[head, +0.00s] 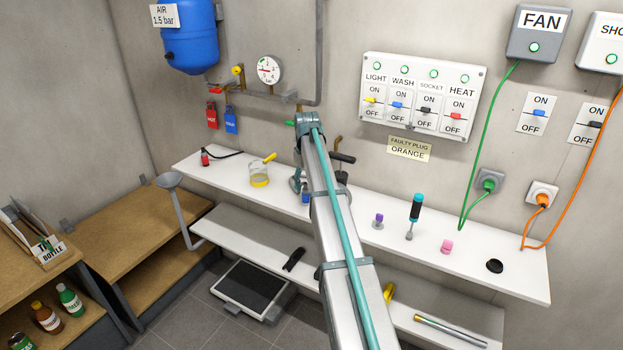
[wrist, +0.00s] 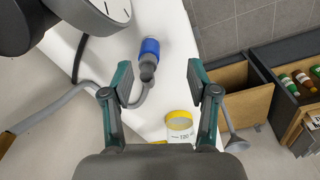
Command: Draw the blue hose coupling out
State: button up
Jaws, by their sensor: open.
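The blue hose coupling (wrist: 149,48) shows in the wrist view just ahead of my gripper, between the lines of its fingers. It has a blue sleeve and a dark grey rounded end facing me. A grey hose or pipe curves close to that end; I cannot tell if they are joined. My gripper (wrist: 160,82) is open, its two teal-backed fingers apart with nothing between them. In the head view a small blue part (head: 305,196), likely the coupling, shows beside my gripper (head: 299,184) above the white shelf; my arm hides much of this area.
A beaker with a yellow rim (head: 259,174) stands on the white shelf (head: 222,160), left of my gripper. A black-handled fitting (head: 343,158) is close on the right. A round gauge (head: 270,69) and pipe are on the wall. Purple, teal and pink items stand farther right.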

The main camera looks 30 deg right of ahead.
aim_at(306, 189)
jog(key=w+r, duration=0.1)
jog(key=d+r, duration=0.1)
jog(key=shift+w+d+r+t+b, duration=0.3)
jog(key=shift+w, duration=0.1)
jog(key=f+p, duration=0.1)
jog(key=f, duration=0.2)
jog(key=f+p, duration=0.1)
jog(key=f, duration=0.3)
jog(key=w+f+p, duration=0.1)
jog(key=f, duration=0.2)
jog(key=shift+w+a+f, duration=0.1)
jog(key=shift+a+f, duration=0.1)
jog(key=shift+f, duration=0.05)
grip_shut()
